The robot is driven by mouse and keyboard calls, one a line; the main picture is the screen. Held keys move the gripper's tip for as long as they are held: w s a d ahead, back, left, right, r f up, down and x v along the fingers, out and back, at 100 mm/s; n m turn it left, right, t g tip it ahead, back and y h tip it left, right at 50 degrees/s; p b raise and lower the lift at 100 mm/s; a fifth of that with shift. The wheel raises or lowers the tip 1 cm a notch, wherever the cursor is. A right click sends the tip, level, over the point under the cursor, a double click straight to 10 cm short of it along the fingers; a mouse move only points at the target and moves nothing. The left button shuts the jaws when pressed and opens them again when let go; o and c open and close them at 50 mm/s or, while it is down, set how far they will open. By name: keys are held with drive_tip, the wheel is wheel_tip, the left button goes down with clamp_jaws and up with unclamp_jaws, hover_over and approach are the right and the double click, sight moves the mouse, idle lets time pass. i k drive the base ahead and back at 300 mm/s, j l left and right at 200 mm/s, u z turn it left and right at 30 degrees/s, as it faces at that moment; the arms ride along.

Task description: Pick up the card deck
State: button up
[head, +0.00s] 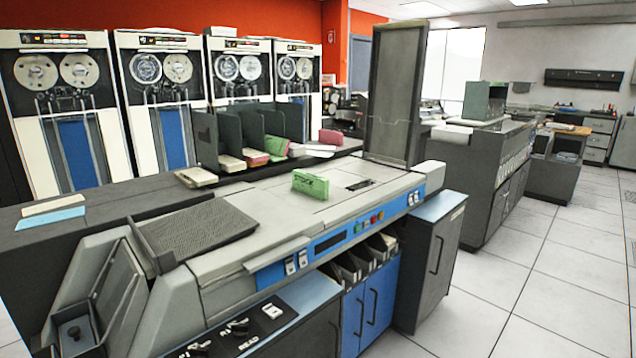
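A green card deck (311,185) stands on the light grey top of the card machine (260,208), near its middle. The deck looks like a small block with dark marks on its front face. A pink deck (330,137) lies behind it on the dark surface. Several more decks, such as a green one (275,145) and a pink one (256,157), sit at a dark divided rack (207,140). I cannot tell from the picture which deck the task means. My gripper is not in view.
A tall dark panel (395,90) rises behind the machine's right end. A ridged dark tray (200,226) slopes at its left. Blue and cream cards (50,219) lie far left. Tape cabinets (70,110) line the back wall. Open tiled floor (520,270) lies at right.

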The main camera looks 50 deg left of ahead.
sight(317, 186)
drive_tip(key=i+u, duration=0.15)
drive_tip(key=i, duration=0.65)
drive_tip(key=i+l+u, duration=0.2)
drive_tip(key=i, duration=0.6)
drive_tip(key=i+u, duration=0.9)
drive_tip(key=u, duration=0.15)
drive_tip(key=i+u, duration=0.2)
drive_tip(key=u, duration=0.2)
drive_tip(key=i+u, duration=0.15)
drive_tip(key=u, duration=0.3)
drive_tip(key=i+l+u, duration=0.1)
drive_tip(key=u, duration=0.3)
drive_tip(key=i+l+u, duration=0.2)
drive_tip(key=u, duration=0.25)
drive_tip(key=i+l+u, duration=0.15)
drive_tip(key=u, duration=0.25)
drive_tip(key=i+l+u, duration=0.35)
drive_tip(key=k, duration=0.1)
